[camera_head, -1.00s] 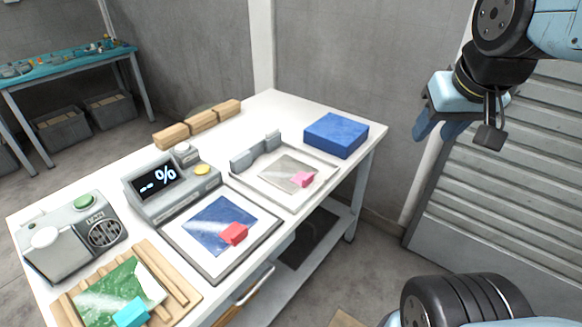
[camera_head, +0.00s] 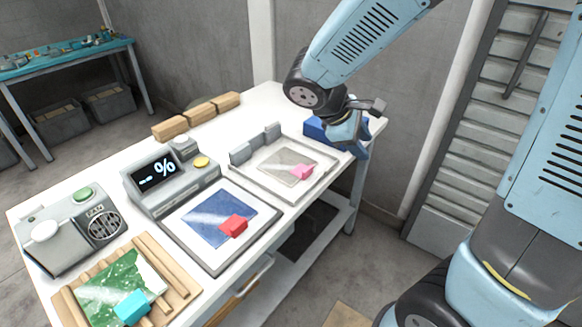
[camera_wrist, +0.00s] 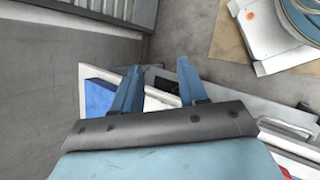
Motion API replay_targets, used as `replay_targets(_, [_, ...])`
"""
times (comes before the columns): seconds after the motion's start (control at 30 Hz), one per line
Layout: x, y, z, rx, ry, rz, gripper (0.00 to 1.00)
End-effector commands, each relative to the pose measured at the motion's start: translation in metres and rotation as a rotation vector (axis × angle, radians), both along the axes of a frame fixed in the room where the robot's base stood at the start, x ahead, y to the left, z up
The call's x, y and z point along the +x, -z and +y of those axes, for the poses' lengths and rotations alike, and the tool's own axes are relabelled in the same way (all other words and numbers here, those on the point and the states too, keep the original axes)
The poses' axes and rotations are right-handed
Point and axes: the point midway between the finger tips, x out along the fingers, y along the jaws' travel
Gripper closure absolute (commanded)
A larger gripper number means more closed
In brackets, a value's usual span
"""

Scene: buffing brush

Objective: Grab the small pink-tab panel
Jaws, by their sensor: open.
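The small panel (camera_head: 280,166) is a greyish plate with a pink tab (camera_head: 302,172) at its right end. It lies flat in a white tray (camera_head: 245,188) on the right part of the white table. My gripper (camera_head: 345,143) is to the right of the panel in the head view, in front of the blue block and partly covering it. It is open and empty. In the wrist view my two blue fingers (camera_wrist: 160,90) stand apart over the table's edge; the panel cannot be made out there.
A blue block (camera_head: 314,131) sits at the table's right corner; its side shows in the wrist view (camera_wrist: 100,97). A blue panel with a red tab (camera_head: 233,226), a green panel with a cyan tab (camera_head: 132,307), a display unit (camera_head: 165,185) and wooden blocks (camera_head: 198,116) share the table.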

Motion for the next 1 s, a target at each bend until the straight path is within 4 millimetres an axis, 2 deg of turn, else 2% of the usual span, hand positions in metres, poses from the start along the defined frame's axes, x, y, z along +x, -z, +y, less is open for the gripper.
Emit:
replay_targets(0.33, [0.031, 0.06, 0.077, -0.345, -0.435, 0.126, 0.57])
replay_targets(0.5, [0.037, 0.094, 0.122, -0.511, -0.653, 0.165, 0.57])
replay_targets(0.7, [0.035, 0.13, 0.168, -0.668, -0.866, 0.189, 0.57])
replay_targets(0.83, [0.033, 0.144, 0.187, -0.73, -0.95, 0.194, 0.57])
replay_targets(1.0, [0.034, 0.153, 0.194, -0.762, -0.992, 0.197, 0.57])
